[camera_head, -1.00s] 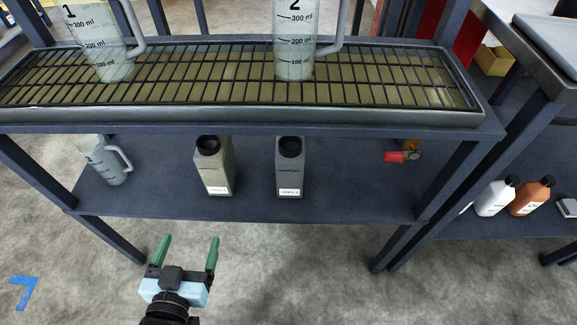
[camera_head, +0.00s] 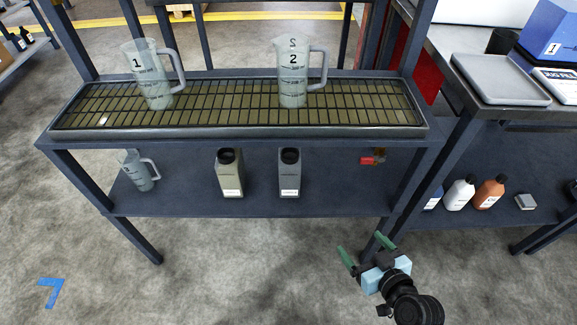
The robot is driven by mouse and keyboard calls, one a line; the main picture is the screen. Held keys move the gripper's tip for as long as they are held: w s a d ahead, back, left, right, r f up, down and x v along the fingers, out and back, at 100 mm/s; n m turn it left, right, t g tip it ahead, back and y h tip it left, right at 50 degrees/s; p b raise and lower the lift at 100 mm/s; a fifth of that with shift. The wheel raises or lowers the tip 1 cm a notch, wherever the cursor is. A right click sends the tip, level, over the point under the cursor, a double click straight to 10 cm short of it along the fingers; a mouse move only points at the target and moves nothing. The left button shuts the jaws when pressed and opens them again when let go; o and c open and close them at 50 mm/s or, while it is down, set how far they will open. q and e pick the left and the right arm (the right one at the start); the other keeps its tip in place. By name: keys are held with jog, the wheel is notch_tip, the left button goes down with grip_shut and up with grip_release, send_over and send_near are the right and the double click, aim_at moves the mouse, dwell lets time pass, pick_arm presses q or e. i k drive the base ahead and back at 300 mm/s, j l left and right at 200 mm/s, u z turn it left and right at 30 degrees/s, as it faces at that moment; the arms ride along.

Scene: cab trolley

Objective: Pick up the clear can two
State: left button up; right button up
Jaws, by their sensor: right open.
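The clear can two (camera_head: 292,84) is a see-through measuring jug marked 2, with its handle to the right. It stands upright on the grated top of the trolley (camera_head: 220,133), right of centre. A like jug marked 1 (camera_head: 152,82) stands on the same grate to the left. My right gripper (camera_head: 366,248) has green fingers spread apart with nothing between them. It is low at the lower right, in front of the trolley's right leg and well below can two. My left gripper is not in view.
The lower shelf (camera_head: 200,200) holds a third clear jug (camera_head: 140,172), two grey bottles (camera_head: 229,173) (camera_head: 290,173) and a small red item (camera_head: 368,160). A side table at right carries a grey tray (camera_head: 500,78) and a blue box (camera_head: 553,38). The air above the grate is free around can two.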

aim_at(290, 163)
jog(key=i+j+z, duration=0.15)
jog(key=j, duration=0.2)
jog(key=i+j+z, duration=0.1)
jog(key=j, duration=0.25)
jog(key=i+j+z, duration=0.15)
jog(key=j, duration=0.25)
jog(key=i+j+z, duration=0.15)
jog(key=j, duration=0.25)
jog(key=i+j+z, duration=0.15)
jog(key=j, duration=0.25)
